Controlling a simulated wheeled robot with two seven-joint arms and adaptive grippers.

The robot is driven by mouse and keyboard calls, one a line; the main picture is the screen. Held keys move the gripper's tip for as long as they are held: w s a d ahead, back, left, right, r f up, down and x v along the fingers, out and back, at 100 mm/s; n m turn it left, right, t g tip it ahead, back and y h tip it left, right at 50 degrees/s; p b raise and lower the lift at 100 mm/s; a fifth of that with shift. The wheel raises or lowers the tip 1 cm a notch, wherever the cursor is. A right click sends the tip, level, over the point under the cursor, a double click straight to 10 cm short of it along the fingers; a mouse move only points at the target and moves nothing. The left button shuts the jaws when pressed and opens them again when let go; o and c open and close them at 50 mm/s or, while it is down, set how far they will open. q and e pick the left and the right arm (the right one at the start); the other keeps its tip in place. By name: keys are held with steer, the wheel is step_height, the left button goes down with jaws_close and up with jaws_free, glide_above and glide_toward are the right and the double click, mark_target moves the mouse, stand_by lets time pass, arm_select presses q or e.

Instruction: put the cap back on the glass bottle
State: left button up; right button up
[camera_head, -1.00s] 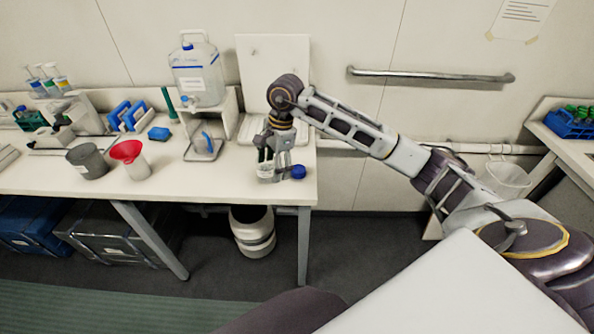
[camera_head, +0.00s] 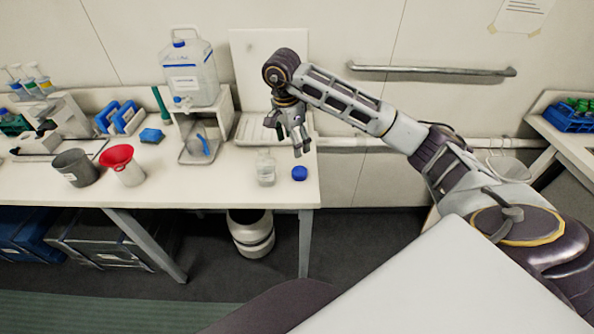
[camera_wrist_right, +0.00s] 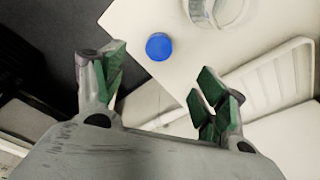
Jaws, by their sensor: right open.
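The clear glass bottle (camera_head: 265,168) stands upright and uncapped near the right front corner of the bench. The blue cap (camera_head: 299,173) lies on the bench just right of it. My right gripper (camera_head: 300,150) hangs open and empty above and behind the cap, apart from both. In the right wrist view the blue cap (camera_wrist_right: 158,46) shows beyond the gap between the open green-padded fingers (camera_wrist_right: 158,88). The bottle (camera_wrist_right: 213,10) is partly cut off at the top edge of that view. My left gripper is not in view.
The bench (camera_head: 230,188) ends close to the cap. A water carboy (camera_head: 190,75) on a stand, a red funnel (camera_head: 118,158) and a grey beaker (camera_head: 75,168) stand to the left. A white drying rack (camera_head: 255,128) is behind the bottle.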

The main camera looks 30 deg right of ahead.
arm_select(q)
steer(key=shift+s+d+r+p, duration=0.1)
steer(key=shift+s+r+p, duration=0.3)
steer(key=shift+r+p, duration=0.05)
arm_select(e)
glide_above(300, 171)
steer(key=a, duration=0.1)
steer(key=shift+a+f, duration=0.2)
steer(key=shift+f, duration=3.95)
steer(key=shift+f, duration=0.1)
steer(key=shift+d+f+p, duration=0.25)
steer(key=shift+f+p, duration=0.05)
steer(key=shift+f, duration=0.45)
steer(key=shift+d+f+p, duration=0.25)
steer(key=shift+f+p, duration=0.05)
steer(key=shift+f, duration=0.4)
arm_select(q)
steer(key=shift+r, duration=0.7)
arm_select(e)
steer(key=shift+w+d+f, duration=0.1)
steer(key=shift+f, duration=0.9)
steer(key=c, duration=0.9)
